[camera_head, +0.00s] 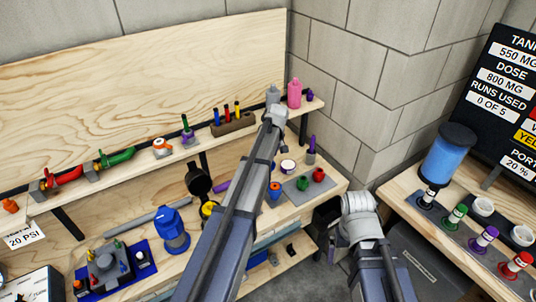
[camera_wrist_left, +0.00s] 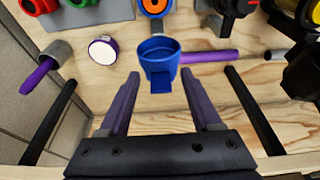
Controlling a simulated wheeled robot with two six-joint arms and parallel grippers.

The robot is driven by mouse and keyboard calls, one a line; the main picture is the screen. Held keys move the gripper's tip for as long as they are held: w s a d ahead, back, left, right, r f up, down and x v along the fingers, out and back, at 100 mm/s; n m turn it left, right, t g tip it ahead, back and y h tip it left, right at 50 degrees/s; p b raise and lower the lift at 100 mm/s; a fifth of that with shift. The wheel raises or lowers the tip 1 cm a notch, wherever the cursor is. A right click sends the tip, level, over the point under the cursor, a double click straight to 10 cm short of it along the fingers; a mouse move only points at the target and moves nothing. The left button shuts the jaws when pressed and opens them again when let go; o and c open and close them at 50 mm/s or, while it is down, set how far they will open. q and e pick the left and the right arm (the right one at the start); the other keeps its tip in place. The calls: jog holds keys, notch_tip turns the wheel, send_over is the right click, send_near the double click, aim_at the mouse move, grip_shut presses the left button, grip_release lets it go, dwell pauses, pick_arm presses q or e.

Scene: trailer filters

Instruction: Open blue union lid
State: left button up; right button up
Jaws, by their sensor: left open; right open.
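A blue round cup-shaped piece (camera_wrist_left: 159,55) with a flat tab on its near side shows in the left wrist view, over the wooden bench. It looks like the blue union lid, but I cannot tell if it is seated on anything. My left gripper (camera_wrist_left: 158,80) is open, its two purple-grey fingers on either side of the blue tab, with clear gaps. In the head view my left arm hides this gripper and the blue piece. My right gripper (camera_head: 327,222) is dark and partly seen, off the bench's right end, holding nothing visible.
A purple tube (camera_wrist_left: 210,56) lies right of the blue piece. A white-topped jar (camera_wrist_left: 103,50) and a purple-handled tool (camera_wrist_left: 40,72) are left. An orange-centred blue ring (camera_wrist_left: 155,6) is beyond. The upper shelf (camera_head: 130,165) carries red and green valves.

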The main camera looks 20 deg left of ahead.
pick_arm(q)
jog(key=shift+r, duration=0.1)
jog(key=p+v, duration=0.7)
jog(key=shift+r, duration=0.25)
jog(key=shift+s+d, duration=0.1)
jog(key=shift+c, duration=0.3)
